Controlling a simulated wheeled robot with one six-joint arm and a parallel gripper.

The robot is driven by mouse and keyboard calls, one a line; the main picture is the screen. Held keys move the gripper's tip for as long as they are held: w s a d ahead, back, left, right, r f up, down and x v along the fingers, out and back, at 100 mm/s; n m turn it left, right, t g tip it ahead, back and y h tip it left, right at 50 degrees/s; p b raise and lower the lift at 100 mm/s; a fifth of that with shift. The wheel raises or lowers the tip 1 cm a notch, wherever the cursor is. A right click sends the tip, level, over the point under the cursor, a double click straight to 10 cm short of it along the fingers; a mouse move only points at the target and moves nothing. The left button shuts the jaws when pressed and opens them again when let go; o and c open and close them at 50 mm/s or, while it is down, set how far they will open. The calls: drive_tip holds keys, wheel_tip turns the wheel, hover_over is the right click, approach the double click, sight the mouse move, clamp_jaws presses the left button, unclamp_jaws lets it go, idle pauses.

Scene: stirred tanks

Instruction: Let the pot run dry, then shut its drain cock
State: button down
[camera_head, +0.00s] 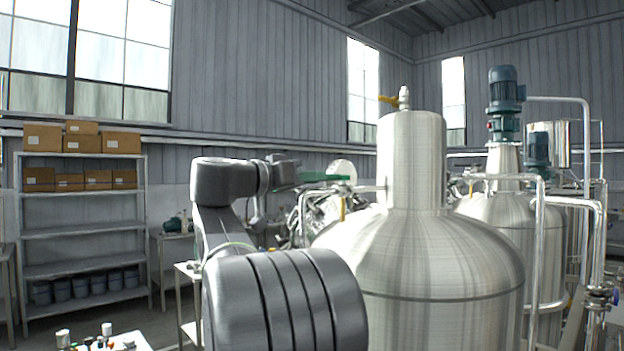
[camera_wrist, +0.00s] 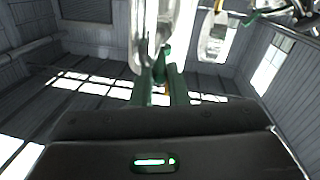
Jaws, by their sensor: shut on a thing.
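My gripper (camera_wrist: 160,78) has green fingers and shows in the wrist view, which looks up at the roof. It is shut on a small dark green part (camera_wrist: 162,62), which looks like the drain cock's handle, just under a shiny steel body (camera_wrist: 150,25). In the head view my gripper (camera_head: 330,178) reaches away beyond my grey arm, level with shiny steelwork. A large brushed-steel vessel (camera_head: 430,265) with a tall neck stands at the right front. A yellow-handled valve (camera_head: 396,100) tops it. I cannot tell which vessel is the pot, nor any liquid or flow.
A second steel tank (camera_head: 510,215) with a blue motor (camera_head: 506,88) stands at the right, among steel pipes (camera_head: 540,250). A shelf rack (camera_head: 85,208) with boxes and tubs is at the left. A small white table (camera_head: 130,343) with bottles is at the lower left.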

drive_tip(key=c, duration=1.4)
unclamp_jaws()
drive_tip(key=shift+a, duration=0.1)
drive_tip(key=b+v, duration=0.3)
drive_tip(key=v, duration=1)
drive_tip(key=shift+s+a, duration=0.25)
drive_tip(key=p+x, duration=0.3)
drive_tip(key=x, duration=1.1)
drive_tip(key=shift+s+a, duration=0.1)
drive_tip(key=shift+a, duration=0.05)
